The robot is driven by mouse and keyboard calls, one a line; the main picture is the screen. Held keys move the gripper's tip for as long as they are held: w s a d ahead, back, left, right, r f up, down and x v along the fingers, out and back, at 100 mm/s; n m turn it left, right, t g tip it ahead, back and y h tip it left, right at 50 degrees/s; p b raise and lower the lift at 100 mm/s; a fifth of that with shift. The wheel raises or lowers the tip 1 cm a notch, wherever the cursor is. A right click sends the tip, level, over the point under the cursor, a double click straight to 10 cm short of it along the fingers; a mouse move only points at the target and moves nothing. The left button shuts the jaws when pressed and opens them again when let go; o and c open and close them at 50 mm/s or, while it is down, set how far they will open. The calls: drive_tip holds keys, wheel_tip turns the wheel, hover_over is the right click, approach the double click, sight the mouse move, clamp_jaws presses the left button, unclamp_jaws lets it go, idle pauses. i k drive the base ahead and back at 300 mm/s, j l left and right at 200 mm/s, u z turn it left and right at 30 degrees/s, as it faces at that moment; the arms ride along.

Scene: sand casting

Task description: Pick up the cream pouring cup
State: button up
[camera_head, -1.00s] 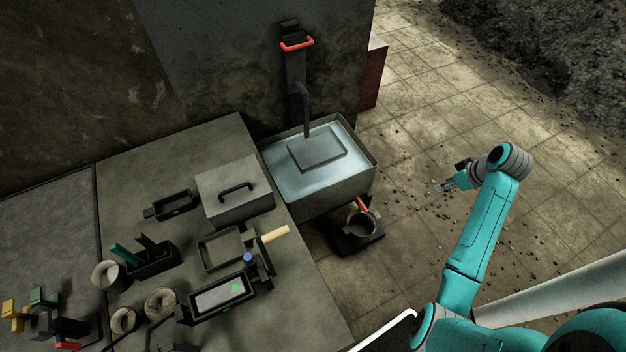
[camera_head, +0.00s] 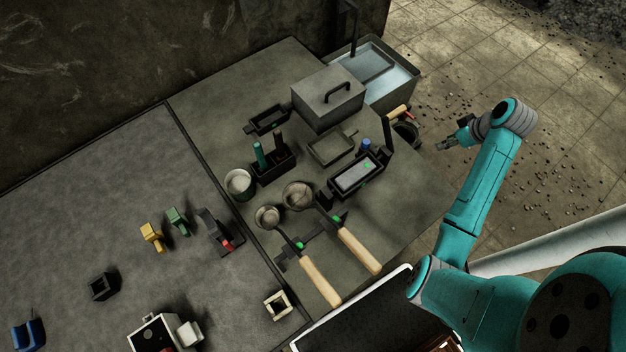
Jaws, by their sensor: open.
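A small cream square hollow piece (camera_head: 277,306) lies on the bench near its front edge, left of the black-and-white tray edge. It looks like the cream pouring cup. A pale grey-white round pot (camera_head: 239,185) stands further back, beside a tool holder. My gripper (camera_head: 443,146) is open and empty. It hangs over the floor side at the right, well away from the cream piece.
Two ladles with wooden handles (camera_head: 320,283) lie just behind and right of the cream piece. Yellow (camera_head: 151,236), green (camera_head: 177,220) and black (camera_head: 103,286) pieces sit to the left. A lidded grey box (camera_head: 328,98) and a water tub (camera_head: 400,82) stand at the back.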

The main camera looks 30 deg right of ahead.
sight(279, 305)
drive_tip(key=j, duration=0.55)
drive_tip(key=k+j+z, duration=0.15)
drive_tip(key=j, duration=0.4)
drive_tip(key=k+j+z, duration=0.1)
drive_tip(key=j, duration=0.25)
drive_tip(key=k+j+z, duration=0.15)
drive_tip(key=j, duration=0.2)
drive_tip(key=k+j+u, duration=0.1)
drive_tip(key=k+j, duration=0.15)
drive_tip(key=j, duration=0.15)
drive_tip(key=k+j+u, duration=0.15)
drive_tip(key=j, duration=0.3)
drive_tip(key=j+u, duration=0.2)
